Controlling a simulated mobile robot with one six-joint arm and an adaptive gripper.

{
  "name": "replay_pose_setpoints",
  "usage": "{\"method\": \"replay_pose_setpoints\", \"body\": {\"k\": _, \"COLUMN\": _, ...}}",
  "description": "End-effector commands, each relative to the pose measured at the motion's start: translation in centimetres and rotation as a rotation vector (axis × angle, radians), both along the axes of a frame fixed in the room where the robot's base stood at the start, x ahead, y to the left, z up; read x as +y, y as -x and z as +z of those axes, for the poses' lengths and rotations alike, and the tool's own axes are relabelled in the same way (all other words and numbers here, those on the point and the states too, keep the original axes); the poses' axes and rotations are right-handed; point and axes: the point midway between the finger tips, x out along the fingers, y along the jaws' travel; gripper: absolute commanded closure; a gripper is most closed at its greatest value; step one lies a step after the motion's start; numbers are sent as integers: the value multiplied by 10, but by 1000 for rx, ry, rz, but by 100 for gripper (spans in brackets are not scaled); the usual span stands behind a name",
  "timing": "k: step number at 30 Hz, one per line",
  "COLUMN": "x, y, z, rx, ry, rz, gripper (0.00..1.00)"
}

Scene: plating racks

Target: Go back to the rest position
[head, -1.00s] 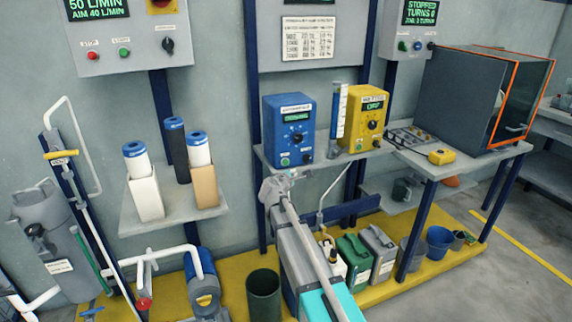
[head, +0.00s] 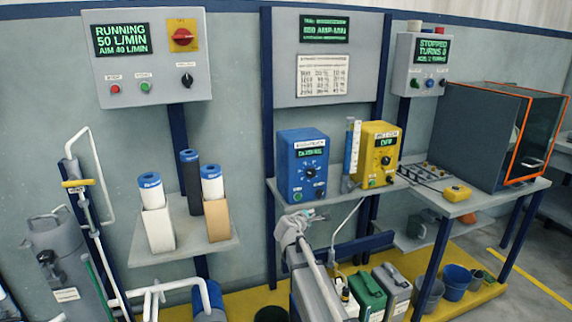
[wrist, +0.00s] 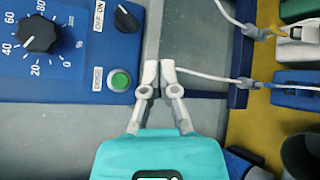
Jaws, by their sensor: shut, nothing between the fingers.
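My gripper (wrist: 157,88) shows in the wrist view with its two pale fingers closed together and nothing between them. In that view it lies just right of the blue unit's green button and left of a white cable. In the head view my gripper (head: 303,218) is at the end of my arm, below the blue control unit (head: 304,165). The wrist view shows this blue unit (wrist: 75,72) with a black dial and a green button. The fingertips look apart from the unit, though the exact gap is hard to tell.
A yellow unit (head: 377,155) and a clear tube stand on the shelf. A left shelf (head: 185,240) holds filter cartridges. A dark cabinet with an orange-edged door (head: 492,135) sits on the right bench. Canisters (head: 366,292) and buckets (head: 457,281) stand on the yellow floor platform.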

Motion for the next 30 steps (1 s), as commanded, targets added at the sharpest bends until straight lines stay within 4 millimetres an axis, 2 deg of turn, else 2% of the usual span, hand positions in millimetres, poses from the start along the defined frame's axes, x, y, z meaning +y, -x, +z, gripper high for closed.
{"method": "replay_pose_setpoints", "body": {"k": 5, "x": -34, "y": 42, "z": -23, "rx": 27, "ry": -208, "rz": -151, "gripper": 100}}
{"method": "replay_pose_setpoints", "body": {"k": 8, "x": -54, "y": 75, "z": -42, "rx": 51, "ry": -368, "rz": -271, "gripper": 100}}
{"method": "replay_pose_setpoints", "body": {"k": 12, "x": -76, "y": 126, "z": -70, "rx": 94, "ry": -598, "rz": -463, "gripper": 100}}
{"method": "replay_pose_setpoints", "body": {"k": 15, "x": -84, "y": 164, "z": -88, "rx": 130, "ry": -753, "rz": -605, "gripper": 100}}
{"method": "replay_pose_setpoints", "body": {"k": 21, "x": -86, "y": 239, "z": -117, "rx": 219, "ry": -1025, "rz": -885, "gripper": 100}}
{"method": "replay_pose_setpoints", "body": {"k": 24, "x": -82, "y": 266, "z": -125, "rx": 261, "ry": -1120, "rz": -995, "gripper": 100}}
{"method": "replay_pose_setpoints", "body": {"k": 30, "x": -73, "y": 307, "z": -132, "rx": 331, "ry": -1244, "rz": -1155, "gripper": 100}}
